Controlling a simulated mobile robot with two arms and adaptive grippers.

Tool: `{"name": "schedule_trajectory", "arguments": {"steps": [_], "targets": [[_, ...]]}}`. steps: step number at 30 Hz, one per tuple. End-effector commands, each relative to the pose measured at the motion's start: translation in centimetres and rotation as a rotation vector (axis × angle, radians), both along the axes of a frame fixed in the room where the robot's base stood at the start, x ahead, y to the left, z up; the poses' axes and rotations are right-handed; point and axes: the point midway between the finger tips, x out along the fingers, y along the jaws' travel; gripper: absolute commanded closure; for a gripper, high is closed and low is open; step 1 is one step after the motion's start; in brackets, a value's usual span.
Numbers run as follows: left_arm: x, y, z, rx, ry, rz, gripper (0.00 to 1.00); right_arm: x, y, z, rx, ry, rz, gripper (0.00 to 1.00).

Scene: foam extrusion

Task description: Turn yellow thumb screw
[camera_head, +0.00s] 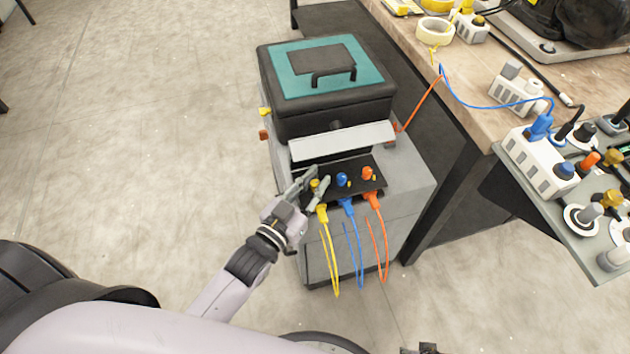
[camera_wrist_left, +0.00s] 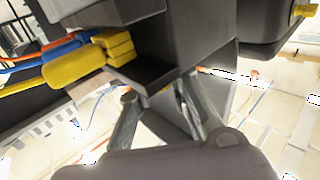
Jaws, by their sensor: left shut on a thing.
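The yellow thumb screw (camera_head: 315,184) is on the black panel of the grey machine, left of a blue knob (camera_head: 342,179) and an orange knob (camera_head: 368,173). My left gripper (camera_head: 315,187) reaches it from the left, with one finger on each side, shut on the screw. In the left wrist view the two grey fingers (camera_wrist_left: 158,103) meet the dark panel's underside; the screw is mostly hidden there. A dark piece (camera_head: 428,348) at the head view's bottom edge may be my right gripper; its fingers cannot be made out.
Yellow (camera_head: 322,214), blue (camera_head: 347,208) and orange (camera_head: 374,201) cable plugs sit just below the knobs, close to the left gripper. The machine has a black-and-teal lidded box (camera_head: 290,112) on top. A wooden workbench (camera_head: 470,80) stands at right. Floor at left is clear.

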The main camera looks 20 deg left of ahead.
Motion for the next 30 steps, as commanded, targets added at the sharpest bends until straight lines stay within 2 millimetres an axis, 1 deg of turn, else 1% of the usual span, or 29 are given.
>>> {"name": "schedule_trajectory", "arguments": {"steps": [2, 11, 13, 18, 21, 25, 30], "targets": [[0.0, 0.0, 0.0, -0.001, 0.000, -0.001, 1.00, 0.0, 0.0, 0.0, 0.000, 0.000, 0.000, 0.60], [0.0, -0.1, 0.1, 0.000, 0.000, -0.014, 1.00, 0.1, 0.0, 0.2, 0.001, -0.004, 0.001, 0.60], [0.0, -0.2, 0.1, 0.000, -0.002, -0.039, 1.00, -0.1, 0.0, -0.5, 0.000, -0.001, 0.003, 0.60], [0.0, -0.2, 0.3, 0.006, -0.005, -0.133, 1.00, -2.0, -0.3, -2.7, -0.002, 0.019, 0.006, 0.60], [0.0, -0.2, 0.2, 0.005, -0.005, -0.193, 1.00, -2.6, -0.4, -3.5, -0.003, 0.023, 0.007, 0.60], [0.1, -0.2, 0.1, 0.005, -0.004, -0.274, 1.00, -3.2, -0.5, -4.1, -0.003, 0.026, 0.008, 0.60], [0.0, -0.2, 0.1, 0.002, -0.006, -0.368, 1.00, -3.2, -0.4, -4.2, -0.003, 0.025, 0.008, 0.60]]}}
